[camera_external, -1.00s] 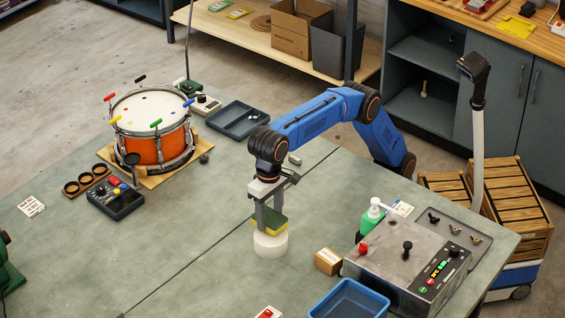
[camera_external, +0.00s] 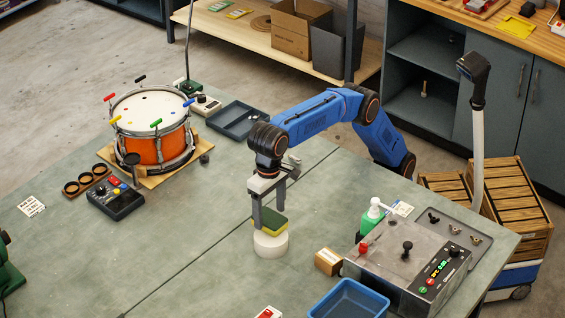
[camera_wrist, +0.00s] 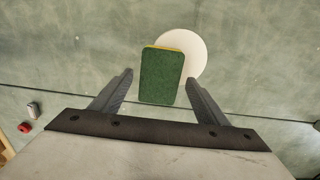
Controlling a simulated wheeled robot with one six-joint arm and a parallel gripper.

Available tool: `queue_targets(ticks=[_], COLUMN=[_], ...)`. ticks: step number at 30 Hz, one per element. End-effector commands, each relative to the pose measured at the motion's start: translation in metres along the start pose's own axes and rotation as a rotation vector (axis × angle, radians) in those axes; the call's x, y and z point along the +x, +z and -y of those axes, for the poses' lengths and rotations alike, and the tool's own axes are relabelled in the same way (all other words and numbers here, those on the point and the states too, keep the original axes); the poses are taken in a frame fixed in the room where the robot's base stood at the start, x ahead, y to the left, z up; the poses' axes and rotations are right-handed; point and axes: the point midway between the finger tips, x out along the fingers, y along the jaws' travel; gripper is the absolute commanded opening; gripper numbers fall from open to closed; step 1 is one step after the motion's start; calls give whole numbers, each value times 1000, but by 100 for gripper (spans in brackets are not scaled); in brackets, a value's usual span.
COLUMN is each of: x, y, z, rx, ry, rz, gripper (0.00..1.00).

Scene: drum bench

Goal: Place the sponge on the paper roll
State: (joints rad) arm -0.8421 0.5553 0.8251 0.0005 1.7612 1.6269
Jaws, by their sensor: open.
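The sponge (camera_external: 271,222), green on one face and yellow on the other, lies on top of the white paper roll (camera_external: 270,246), which stands upright on the bench. In the wrist view the sponge (camera_wrist: 162,78) shows its green face up and overhangs the near left part of the white roll (camera_wrist: 191,52). My gripper (camera_external: 268,208) is open just above the sponge. In the wrist view its two fingers (camera_wrist: 158,88) stand apart on either side of the sponge, with gaps visible on both sides.
An orange drum (camera_external: 152,129) and a black pedal box (camera_external: 116,200) are at left. The bench between is clear.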

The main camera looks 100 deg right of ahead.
Motion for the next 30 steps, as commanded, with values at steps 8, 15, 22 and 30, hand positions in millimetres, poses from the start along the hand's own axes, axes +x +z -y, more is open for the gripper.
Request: queue_targets(ticks=[8,15,22,30], x=[-37,-54,-59,-64], y=[0,0,0,-10], z=[1,0,0,-6], rx=[0,0,0,-7], ry=[-1,0,1,-6], rz=[0,0,0,0], gripper=[68,68,68,68])
